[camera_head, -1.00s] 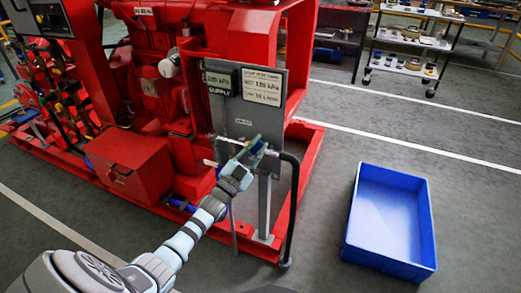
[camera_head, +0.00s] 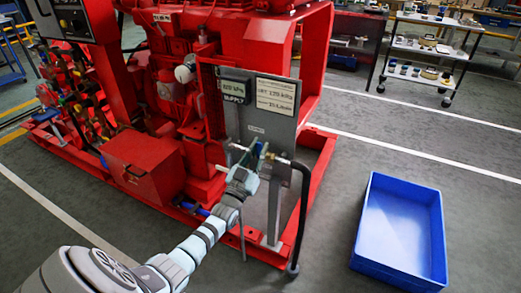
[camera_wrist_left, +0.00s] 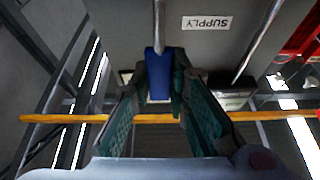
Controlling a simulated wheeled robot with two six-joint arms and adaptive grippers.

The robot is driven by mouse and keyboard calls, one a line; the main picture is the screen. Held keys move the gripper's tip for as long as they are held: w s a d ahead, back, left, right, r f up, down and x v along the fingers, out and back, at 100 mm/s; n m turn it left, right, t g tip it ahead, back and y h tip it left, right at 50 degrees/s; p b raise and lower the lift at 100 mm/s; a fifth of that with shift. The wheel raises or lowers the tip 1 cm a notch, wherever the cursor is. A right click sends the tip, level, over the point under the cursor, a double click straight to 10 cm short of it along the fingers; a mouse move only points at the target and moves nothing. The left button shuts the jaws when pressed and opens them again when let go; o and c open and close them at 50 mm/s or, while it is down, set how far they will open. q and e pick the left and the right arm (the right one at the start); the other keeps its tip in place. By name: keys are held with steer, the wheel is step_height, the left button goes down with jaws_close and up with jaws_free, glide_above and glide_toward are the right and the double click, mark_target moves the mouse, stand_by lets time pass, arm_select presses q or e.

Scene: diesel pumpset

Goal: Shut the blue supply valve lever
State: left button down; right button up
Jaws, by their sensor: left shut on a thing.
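The blue supply valve lever (camera_wrist_left: 158,75) sits between the fingers of my left gripper (camera_wrist_left: 161,88) in the left wrist view. The two green-padded fingers are closed around it. In the head view my left gripper (camera_head: 255,160) is at the front of the grey panel (camera_head: 284,125), below its display and placard. Only a little of the blue lever (camera_head: 257,149) shows there at the fingertips; the valve body is mostly hidden. The SUPPLY label (camera_wrist_left: 207,23) appears upside down in the wrist view. My right gripper is not in view.
A black hose (camera_head: 302,205) drops from the valve's right side to the floor. The red pumpset frame (camera_head: 322,150) stands behind the panel. A blue crate (camera_head: 400,225) is on the floor at right. A shelf cart (camera_head: 425,48) stands at the back right. The floor between is clear.

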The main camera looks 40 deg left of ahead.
arm_select(q)
steer(key=shift+r, duration=0.35)
steer(key=c, duration=1.7)
jaws_free()
steer(key=shift+w, duration=0.1)
steer(key=shift+o, duration=0.9)
steer(key=shift+f, duration=0.25)
steer(key=v, duration=1.2)
